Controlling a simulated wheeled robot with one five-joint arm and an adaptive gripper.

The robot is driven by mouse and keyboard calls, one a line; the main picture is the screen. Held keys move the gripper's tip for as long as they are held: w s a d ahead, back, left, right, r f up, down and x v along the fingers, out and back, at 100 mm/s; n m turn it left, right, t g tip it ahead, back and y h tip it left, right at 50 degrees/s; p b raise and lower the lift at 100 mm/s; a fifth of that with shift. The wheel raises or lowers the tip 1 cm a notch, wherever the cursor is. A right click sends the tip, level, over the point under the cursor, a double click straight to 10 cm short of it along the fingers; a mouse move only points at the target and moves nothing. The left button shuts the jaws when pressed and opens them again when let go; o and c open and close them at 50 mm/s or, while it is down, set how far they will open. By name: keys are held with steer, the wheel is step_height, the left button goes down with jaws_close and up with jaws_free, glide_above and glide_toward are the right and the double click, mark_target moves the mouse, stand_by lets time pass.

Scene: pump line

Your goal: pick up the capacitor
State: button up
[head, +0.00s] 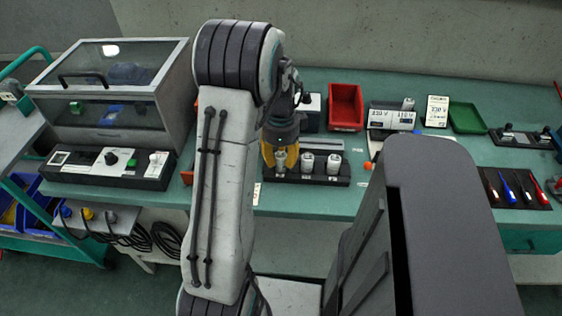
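A black holder (318,181) on the green bench carries small pale cylinders that look like capacitors. One capacitor (307,163) stands upright in the middle, and another capacitor (333,164) stands upright to its right. My gripper (280,160), with yellow fingers, points down at the left end of the holder. A third pale cylinder (281,158) shows partly between the fingers; the rest is hidden. I cannot tell whether the fingers touch it. A similar pale cylinder (408,104) stands farther back by a box marked 230 V and 110 V.
A clear-lidded test box (112,95) with a black control panel (105,168) stands left of my arm. A red bin (346,107) and a green tray (467,118) sit at the back. Screwdrivers lie on a dark mat (515,188) at right.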

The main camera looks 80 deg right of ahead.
mark_target(281, 153)
jaws_close()
step_height(281, 153, up, 10)
steer(key=shift+p, duration=0.7)
steer(key=shift+r+p, duration=2.1)
steer(key=shift+r, duration=0.45)
